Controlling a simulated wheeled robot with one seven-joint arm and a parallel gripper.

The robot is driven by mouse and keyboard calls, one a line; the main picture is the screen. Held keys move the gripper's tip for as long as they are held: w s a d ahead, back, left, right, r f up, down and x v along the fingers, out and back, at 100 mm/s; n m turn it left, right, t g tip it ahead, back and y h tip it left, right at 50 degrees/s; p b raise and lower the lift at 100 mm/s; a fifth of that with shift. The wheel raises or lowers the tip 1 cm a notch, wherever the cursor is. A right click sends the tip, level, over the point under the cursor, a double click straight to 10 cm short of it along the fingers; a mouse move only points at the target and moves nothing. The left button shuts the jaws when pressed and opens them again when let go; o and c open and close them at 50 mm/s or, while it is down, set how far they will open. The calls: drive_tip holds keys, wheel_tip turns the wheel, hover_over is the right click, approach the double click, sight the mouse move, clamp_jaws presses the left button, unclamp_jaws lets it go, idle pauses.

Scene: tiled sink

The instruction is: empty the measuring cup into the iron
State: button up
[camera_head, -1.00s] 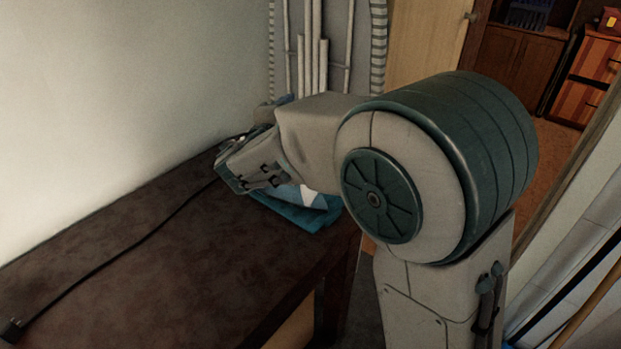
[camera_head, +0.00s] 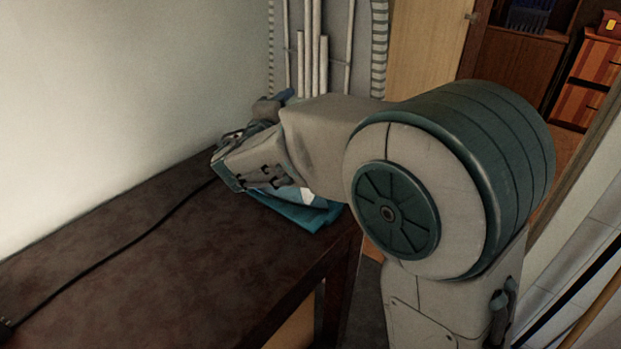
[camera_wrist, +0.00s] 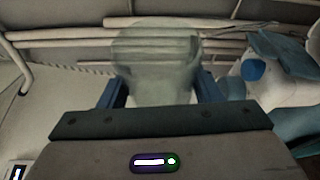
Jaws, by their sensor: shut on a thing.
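The clear measuring cup (camera_wrist: 155,65) sits between the two blue fingers of my gripper (camera_wrist: 160,92) in the wrist view, and the gripper is shut on it. What the cup holds cannot be made out. The iron, with a white and blue body (camera_wrist: 275,80), is just right of the cup in the wrist view, apart from it in the picture. In the head view the iron's blue base (camera_head: 300,213) shows on the table below my gripper (camera_head: 226,172). My arm hides the rest of the iron and most of the cup there.
The dark brown table (camera_head: 150,260) is mostly bare. A black cord (camera_head: 120,247) runs along it toward the iron. A pale wall (camera_head: 110,90) stands close on the left. White pipes (camera_head: 315,55) rise behind the table.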

drive_tip(key=shift+w+a+b, duration=0.1)
drive_tip(key=shift+a+b, duration=0.05)
drive_tip(key=shift+b, duration=0.55)
drive_tip(key=shift+r+m+b, duration=0.15)
drive_tip(key=shift+m+b, duration=0.35)
drive_tip(key=shift+b, duration=0.4)
drive_tip(key=shift+s+d+m+t+b, duration=0.2)
drive_tip(key=shift+m+t+b, duration=0.2)
drive_tip(key=shift+b, duration=1.15)
drive_tip(key=shift+f+b, duration=0.3)
drive_tip(key=shift+b, duration=0.8)
drive_tip(key=shift+s+d+f+m+b, duration=0.15)
drive_tip(key=shift+m+b, duration=0.25)
drive_tip(key=shift+b, duration=0.35)
